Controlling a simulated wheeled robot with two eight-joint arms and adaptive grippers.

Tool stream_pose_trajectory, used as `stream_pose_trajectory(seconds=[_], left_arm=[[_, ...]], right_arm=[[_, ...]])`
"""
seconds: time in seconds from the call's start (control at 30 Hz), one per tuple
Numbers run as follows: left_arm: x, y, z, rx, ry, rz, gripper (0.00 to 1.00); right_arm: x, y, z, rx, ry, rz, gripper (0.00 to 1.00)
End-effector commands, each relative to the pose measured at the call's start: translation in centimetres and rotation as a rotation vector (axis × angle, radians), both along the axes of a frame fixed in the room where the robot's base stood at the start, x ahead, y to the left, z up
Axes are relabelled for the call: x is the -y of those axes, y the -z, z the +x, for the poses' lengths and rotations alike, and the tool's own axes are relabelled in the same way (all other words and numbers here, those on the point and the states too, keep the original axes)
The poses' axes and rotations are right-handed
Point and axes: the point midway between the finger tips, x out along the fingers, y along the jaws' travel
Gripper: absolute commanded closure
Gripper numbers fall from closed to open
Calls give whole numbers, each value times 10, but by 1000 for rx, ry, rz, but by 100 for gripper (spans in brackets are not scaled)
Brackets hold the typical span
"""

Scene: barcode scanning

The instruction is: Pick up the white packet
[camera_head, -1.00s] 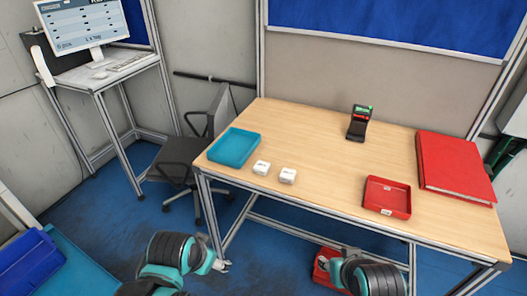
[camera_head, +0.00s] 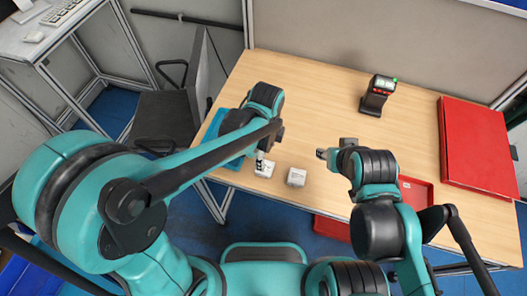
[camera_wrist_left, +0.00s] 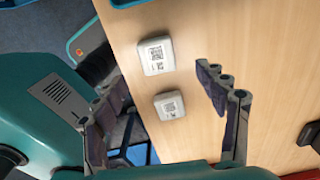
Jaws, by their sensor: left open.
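Two small white packets lie on the wooden table near its front edge, the left packet (camera_head: 264,168) and the right packet (camera_head: 297,176). My left gripper (camera_head: 261,160) is above the table and overlaps the left packet in the head view. In the left wrist view, the open, empty left gripper (camera_wrist_left: 150,92) has the packet nearer to me (camera_wrist_left: 170,105) in line between its fingers. The other packet (camera_wrist_left: 154,54), nearer the blue tray, is just beyond. Both show printed codes on top. My right gripper (camera_head: 322,154) is over the table, right of the packets; its jaws are too small to read.
A blue tray (camera_head: 222,120), partly hidden by my left arm, is left of the packets. A black scanner (camera_head: 377,97) stands at the back. The table middle is clear.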

Motion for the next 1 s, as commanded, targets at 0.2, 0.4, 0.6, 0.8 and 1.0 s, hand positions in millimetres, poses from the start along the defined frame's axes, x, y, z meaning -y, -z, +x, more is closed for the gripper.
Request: stream_pose_trajectory(seconds=[0.2,0.4,0.6,0.8,1.0], left_arm=[[-1,29,0,0,-1,0,28],[-3,60,1,1,-3,0,28],[-3,73,0,1,-3,0,28],[-3,73,0,1,-4,0,30],[-3,72,0,1,-4,0,83]], right_arm=[[0,11,0,0,0,0,60],[0,23,0,0,0,0,60],[0,26,0,0,0,0,60],[0,25,0,0,0,0,60],[0,25,0,0,0,0,60]])
